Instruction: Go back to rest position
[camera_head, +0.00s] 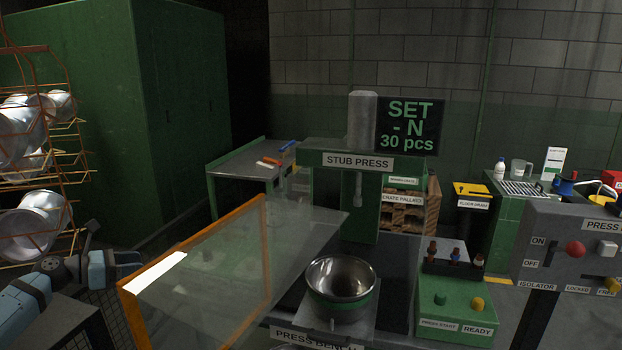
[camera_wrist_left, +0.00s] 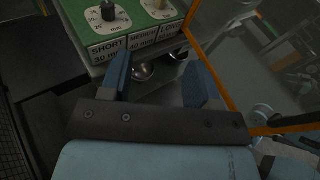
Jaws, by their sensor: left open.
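My left arm comes in from the lower left in the head view. Its left gripper (camera_head: 130,264) is beside the orange-framed clear guard panel (camera_head: 205,255), left of the press. In the left wrist view the two blue fingers of the left gripper (camera_wrist_left: 158,82) stand apart with nothing between them. My right gripper is in neither view. A shiny metal bowl (camera_head: 341,279) sits upright on the press bench, under the stub press (camera_head: 358,162).
Left stands an orange wire rack (camera_head: 73,138) holding several metal pots. The guard's orange edge (camera_wrist_left: 222,90) is close on the right. A green button box (camera_head: 457,310) is right of the bowl.

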